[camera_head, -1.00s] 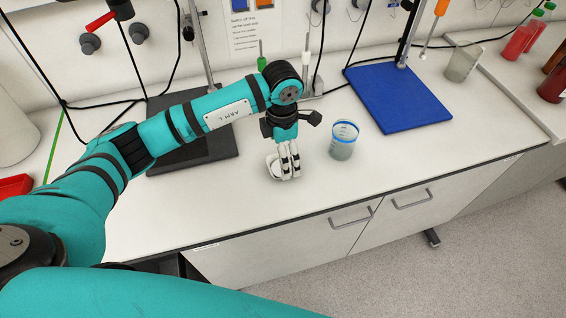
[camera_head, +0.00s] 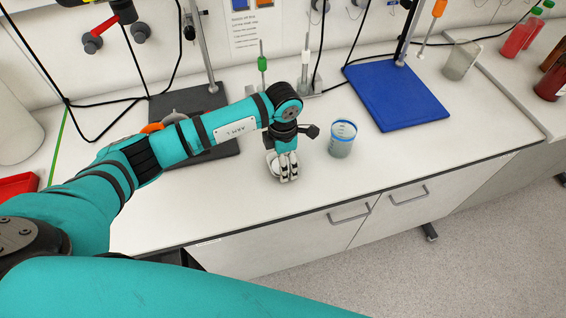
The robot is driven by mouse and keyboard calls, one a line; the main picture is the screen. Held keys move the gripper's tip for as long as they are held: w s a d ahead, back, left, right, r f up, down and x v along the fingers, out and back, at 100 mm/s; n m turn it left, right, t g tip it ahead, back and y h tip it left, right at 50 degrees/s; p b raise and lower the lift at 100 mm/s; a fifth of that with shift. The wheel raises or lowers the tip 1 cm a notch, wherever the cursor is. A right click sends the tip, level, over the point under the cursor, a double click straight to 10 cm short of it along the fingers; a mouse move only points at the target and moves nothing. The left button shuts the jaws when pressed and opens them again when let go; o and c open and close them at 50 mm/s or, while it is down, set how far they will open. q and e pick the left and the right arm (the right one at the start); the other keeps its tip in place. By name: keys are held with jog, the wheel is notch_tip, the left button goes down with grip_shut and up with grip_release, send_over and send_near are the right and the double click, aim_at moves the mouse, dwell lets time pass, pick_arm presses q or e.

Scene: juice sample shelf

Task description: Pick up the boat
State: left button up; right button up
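The boat (camera_head: 272,161) is a small white dish on the white bench top, left of the beaker. Much of it is hidden behind the fingers of my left gripper (camera_head: 288,178), which point down at the boat's right side. The fingers look close together, but I cannot tell whether they grip the boat's edge or are only in front of it. My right gripper is not in view.
A blue-rimmed beaker (camera_head: 342,139) stands close to the right of my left gripper. A blue board (camera_head: 396,95) lies behind it to the right, with another beaker (camera_head: 460,60) beyond. A dark stand base (camera_head: 218,147) is behind my arm. The front bench is clear.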

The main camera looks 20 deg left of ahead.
pick_arm(q)
jog(key=shift+r, duration=0.1)
jog(key=shift+r+b, duration=0.55)
jog(key=shift+r, duration=0.05)
jog(key=shift+s+d+r+b, duration=0.1)
jog(key=shift+d+r+b, duration=0.15)
jog(key=shift+r+b, duration=0.6)
jog(key=s+d+b, duration=0.1)
jog(key=s+d, duration=0.2)
jog(key=d, duration=0.1)
jog(key=s+d+r+b, duration=0.1)
jog(key=s+d+b, duration=0.1)
jog(key=d, duration=0.2)
jog(key=s+d+r+b, duration=0.1)
jog(key=s+d, duration=0.2)
jog(key=d, duration=0.2)
jog(key=shift+s+b, duration=0.3)
